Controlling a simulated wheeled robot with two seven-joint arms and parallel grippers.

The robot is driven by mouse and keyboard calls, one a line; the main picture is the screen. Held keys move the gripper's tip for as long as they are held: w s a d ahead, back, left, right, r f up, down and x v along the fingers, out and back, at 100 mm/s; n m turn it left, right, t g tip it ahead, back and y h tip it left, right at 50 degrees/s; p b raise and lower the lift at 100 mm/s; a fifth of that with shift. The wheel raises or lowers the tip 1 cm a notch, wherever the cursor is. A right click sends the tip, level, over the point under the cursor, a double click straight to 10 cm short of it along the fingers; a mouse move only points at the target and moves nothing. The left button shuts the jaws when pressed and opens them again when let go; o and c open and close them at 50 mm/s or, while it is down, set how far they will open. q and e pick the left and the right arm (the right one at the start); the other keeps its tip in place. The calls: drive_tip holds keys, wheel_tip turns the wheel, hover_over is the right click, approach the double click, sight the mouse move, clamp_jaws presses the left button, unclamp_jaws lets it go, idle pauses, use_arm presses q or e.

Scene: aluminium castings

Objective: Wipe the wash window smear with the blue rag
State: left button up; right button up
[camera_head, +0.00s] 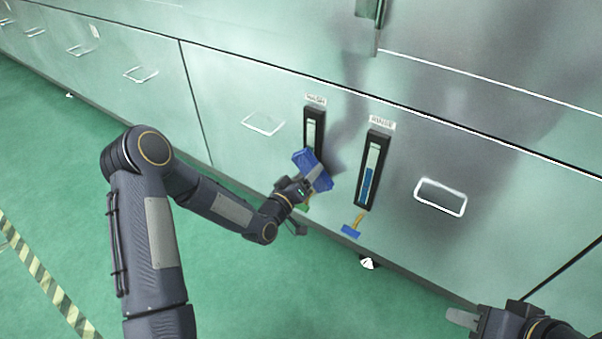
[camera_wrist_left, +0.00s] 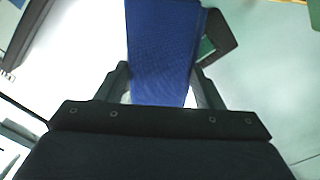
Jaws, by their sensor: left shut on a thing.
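My left gripper (camera_head: 312,180) is shut on the blue rag (camera_head: 307,158), just in front of the wash window's lower end. The rag also shows between the fingers in the left wrist view (camera_wrist_left: 163,45). The wash window (camera_head: 313,128) is a narrow dark-framed gauge under a WASH label (camera_head: 316,99); its lower part is hidden by the rag. I cannot make out the smear, nor tell whether the rag touches the glass. My right gripper (camera_head: 464,318) is at the bottom right, away from the panel; its opening is unclear.
The rinse window (camera_head: 373,170), with blue in its lower half, stands right of the wash window. A blue-handled valve (camera_head: 352,229) sits below it. Panel handles (camera_head: 263,124) (camera_head: 441,197) flank the windows. The green floor (camera_head: 250,280) in front is mostly clear.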

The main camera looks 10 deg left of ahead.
sight(297, 159)
use_arm(q)
drive_tip(key=shift+w+r+p, duration=0.1)
drive_tip(key=shift+r+p, duration=0.45)
drive_tip(key=shift+r, duration=1.05)
drive_tip(key=shift+w+a+f+b, duration=0.1)
drive_tip(key=shift+w+a+b, duration=0.15)
drive_tip(key=shift+a, duration=0.35)
drive_tip(key=shift+w+a+r+b, duration=0.1)
drive_tip(key=shift+w+a+b, duration=0.1)
drive_tip(key=shift+a, duration=0.45)
drive_tip(key=shift+w+a+f+b, duration=0.1)
drive_tip(key=shift+w+a+b, duration=0.15)
drive_tip(key=shift+a, duration=0.35)
drive_tip(key=shift+r+p, duration=0.65)
drive_tip(key=shift+r, duration=0.95)
drive_tip(key=shift+s+d+b, duration=0.25)
drive_tip(key=shift+d, duration=0.4)
drive_tip(key=shift+s+d+b, duration=0.25)
drive_tip(key=shift+d, duration=0.45)
drive_tip(key=shift+s+d+b, duration=0.25)
drive_tip(key=shift+d, duration=0.4)
drive_tip(key=b+v, duration=0.1)
drive_tip(key=v, duration=0.5)
drive_tip(key=shift+a, duration=0.1)
